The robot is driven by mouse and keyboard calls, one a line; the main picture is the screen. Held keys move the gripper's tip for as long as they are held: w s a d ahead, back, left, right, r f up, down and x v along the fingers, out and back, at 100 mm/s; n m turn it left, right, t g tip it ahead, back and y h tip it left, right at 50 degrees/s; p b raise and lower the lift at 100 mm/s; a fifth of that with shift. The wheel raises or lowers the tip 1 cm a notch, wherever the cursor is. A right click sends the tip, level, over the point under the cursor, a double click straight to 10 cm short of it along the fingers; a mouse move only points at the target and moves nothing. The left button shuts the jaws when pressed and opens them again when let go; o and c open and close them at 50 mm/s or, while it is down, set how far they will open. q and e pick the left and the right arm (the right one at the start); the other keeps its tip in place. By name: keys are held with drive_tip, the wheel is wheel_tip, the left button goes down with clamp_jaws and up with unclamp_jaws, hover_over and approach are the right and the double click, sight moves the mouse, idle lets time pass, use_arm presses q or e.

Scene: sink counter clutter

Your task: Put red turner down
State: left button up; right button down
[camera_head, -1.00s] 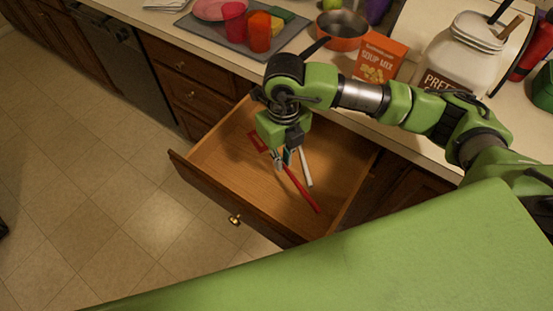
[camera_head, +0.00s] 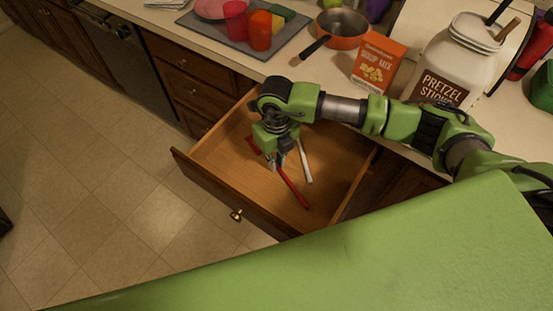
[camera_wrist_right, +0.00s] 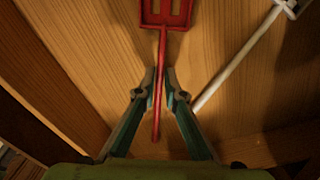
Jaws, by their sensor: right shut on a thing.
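The red turner (camera_head: 293,189) is inside the open wooden drawer (camera_head: 220,190), low over or on its floor; I cannot tell if it touches. My right gripper (camera_head: 275,161) reaches down into the drawer and is shut on the turner's handle. In the right wrist view the red turner (camera_wrist_right: 163,50) runs between the fingertips of my right gripper (camera_wrist_right: 159,82), its slotted head at the top edge. My left gripper is not in view.
A white-handled utensil (camera_head: 304,160) lies in the drawer just right of the turner. On the counter stand an orange pan (camera_head: 343,30), a soup mix box (camera_head: 378,63), a pretzel jar (camera_head: 455,65) and a grey tray (camera_head: 215,33) with cups. The drawer's front left is bare.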

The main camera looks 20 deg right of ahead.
drive_tip(key=c, duration=2.1)
unclamp_jaws()
drive_tip(key=shift+r, duration=0.45)
wheel_tip(320, 180, up, 11)
drive_tip(key=b, duration=0.2)
drive_tip(key=shift+r, duration=0.2)
